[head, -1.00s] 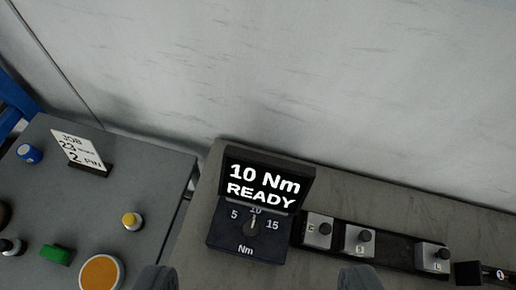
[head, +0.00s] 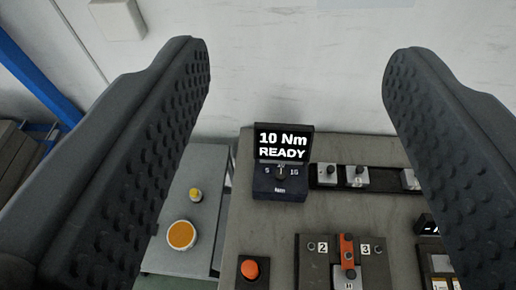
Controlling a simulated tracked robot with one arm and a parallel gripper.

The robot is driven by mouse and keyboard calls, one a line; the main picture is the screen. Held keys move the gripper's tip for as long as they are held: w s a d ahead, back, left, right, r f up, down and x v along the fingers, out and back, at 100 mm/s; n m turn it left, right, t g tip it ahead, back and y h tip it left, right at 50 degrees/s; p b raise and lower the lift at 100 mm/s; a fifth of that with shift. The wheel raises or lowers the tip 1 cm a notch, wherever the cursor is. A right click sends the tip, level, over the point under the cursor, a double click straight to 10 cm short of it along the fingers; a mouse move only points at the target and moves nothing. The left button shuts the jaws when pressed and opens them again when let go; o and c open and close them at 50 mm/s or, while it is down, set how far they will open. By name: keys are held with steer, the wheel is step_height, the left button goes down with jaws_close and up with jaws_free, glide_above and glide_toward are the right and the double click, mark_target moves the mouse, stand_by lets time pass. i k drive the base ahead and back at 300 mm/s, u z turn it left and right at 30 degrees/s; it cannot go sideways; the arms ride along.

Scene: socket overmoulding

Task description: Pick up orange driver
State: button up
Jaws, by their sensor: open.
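My gripper (head: 297,62) is open, its two dark, studded fingers wide apart at the left and right of the view. Nothing is between them except the view of the bench and wall beyond. No clear orange driver shows.
The grey bench (head: 262,222) has an orange-red button (head: 249,268) at its front left and a rail of small knobbed blocks (head: 357,177) at the back. A lower side table (head: 203,207) holds a yellow button (head: 195,195) and a round orange-topped piece (head: 181,235). A pale wall is behind.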

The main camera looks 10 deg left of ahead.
mark_target(249, 269)
steer(key=z, duration=0.25)
steer(key=k, duration=1.1)
steer(key=u, duration=0.25)
